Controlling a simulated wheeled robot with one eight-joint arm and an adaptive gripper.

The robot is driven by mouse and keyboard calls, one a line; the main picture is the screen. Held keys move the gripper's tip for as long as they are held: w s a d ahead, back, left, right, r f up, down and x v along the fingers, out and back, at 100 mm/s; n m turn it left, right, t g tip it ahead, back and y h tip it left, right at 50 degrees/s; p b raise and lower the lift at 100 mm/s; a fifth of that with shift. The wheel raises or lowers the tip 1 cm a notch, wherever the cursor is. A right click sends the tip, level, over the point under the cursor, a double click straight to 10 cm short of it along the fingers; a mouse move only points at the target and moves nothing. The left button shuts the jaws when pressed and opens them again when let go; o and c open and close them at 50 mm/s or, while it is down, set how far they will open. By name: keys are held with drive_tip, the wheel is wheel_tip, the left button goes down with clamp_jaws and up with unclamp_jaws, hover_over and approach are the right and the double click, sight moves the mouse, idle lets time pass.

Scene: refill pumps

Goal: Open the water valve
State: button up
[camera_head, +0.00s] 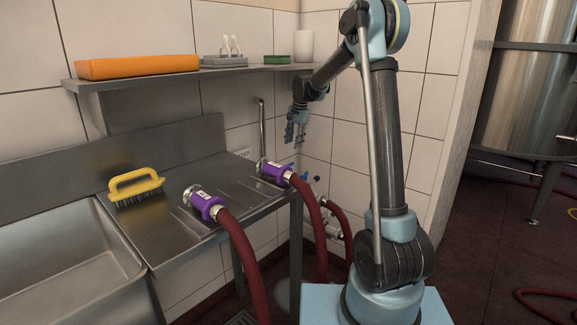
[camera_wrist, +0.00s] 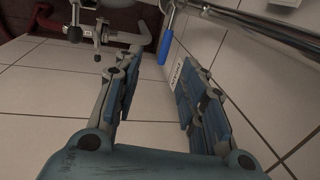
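The water valve shows in the wrist view as a blue lever handle (camera_wrist: 165,47) hanging by a grey metal pipe (camera_wrist: 128,36) on the tiled wall. In the head view a small blue part (camera_head: 317,178) shows low on the wall, behind the purple hose couplings. A small wall label (camera_wrist: 177,73), partly hidden by a finger, is beside the handle; its text is hard to read. My gripper (camera_head: 296,131) is in front of the wall below the shelf. In the wrist view my gripper (camera_wrist: 158,66) is open and empty, with the blue handle beyond its fingertips, apart from them.
A steel counter (camera_head: 165,225) holds a yellow brush (camera_head: 136,186) and two purple couplings (camera_head: 206,204) with red hoses (camera_head: 240,250). A vertical pipe (camera_head: 262,130) stands at the wall. The shelf (camera_head: 150,77) above carries an orange box (camera_head: 137,66).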

drive_tip(key=a+f, duration=0.1)
drive_tip(key=f, duration=0.3)
drive_tip(key=w+f, duration=0.1)
drive_tip(key=f, duration=0.3)
drive_tip(key=w+a+f, duration=0.1)
drive_tip(key=f, duration=0.3)
drive_tip(key=shift+w+a+f, duration=0.2)
drive_tip(key=shift+a+f, duration=0.05)
drive_tip(key=shift+a, duration=0.1)
drive_tip(key=shift+c, duration=0.4)
clamp_jaws()
